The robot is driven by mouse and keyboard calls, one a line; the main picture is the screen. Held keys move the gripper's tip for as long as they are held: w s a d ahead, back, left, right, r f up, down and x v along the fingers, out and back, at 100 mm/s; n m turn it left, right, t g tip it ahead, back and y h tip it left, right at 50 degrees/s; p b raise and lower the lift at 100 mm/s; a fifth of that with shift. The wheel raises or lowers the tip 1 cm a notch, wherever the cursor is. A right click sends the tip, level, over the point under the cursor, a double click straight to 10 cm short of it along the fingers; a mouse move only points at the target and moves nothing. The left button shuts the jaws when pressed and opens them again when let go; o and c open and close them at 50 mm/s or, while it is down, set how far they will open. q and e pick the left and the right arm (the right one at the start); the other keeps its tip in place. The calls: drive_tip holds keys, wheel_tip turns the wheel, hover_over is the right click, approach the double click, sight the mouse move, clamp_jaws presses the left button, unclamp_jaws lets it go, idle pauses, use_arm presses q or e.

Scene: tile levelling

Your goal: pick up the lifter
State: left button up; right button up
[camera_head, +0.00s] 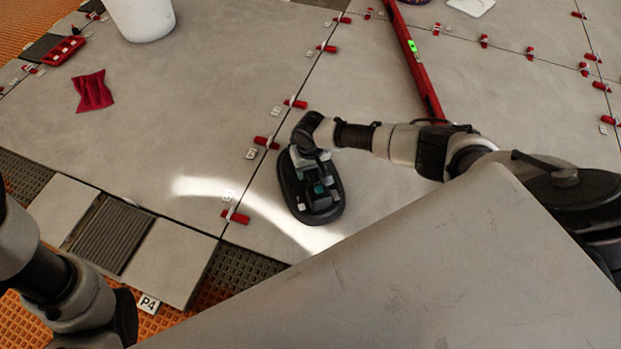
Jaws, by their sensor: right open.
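The lifter (291,196) appears to be the black, oval, rounded device lying on a large grey tile near the middle of the view. My right gripper (318,188) comes in from the right and points down over it. The gripper is open, and its fingers overlap the middle of the lifter in the picture. I cannot tell whether they touch it or stand around its handle, because the wrist and gripper cover that part. My left arm shows at the lower left, with its gripper out of view.
Red levelling clips (235,216) line the tile joints. A red spirit level (412,58) lies behind my right arm. A white bucket (142,18), a red cloth (93,91) and a red tray (63,56) are at the upper left.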

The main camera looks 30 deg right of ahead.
clamp_jaws()
idle(0.3)
drive_tip(key=shift+r, duration=0.15)
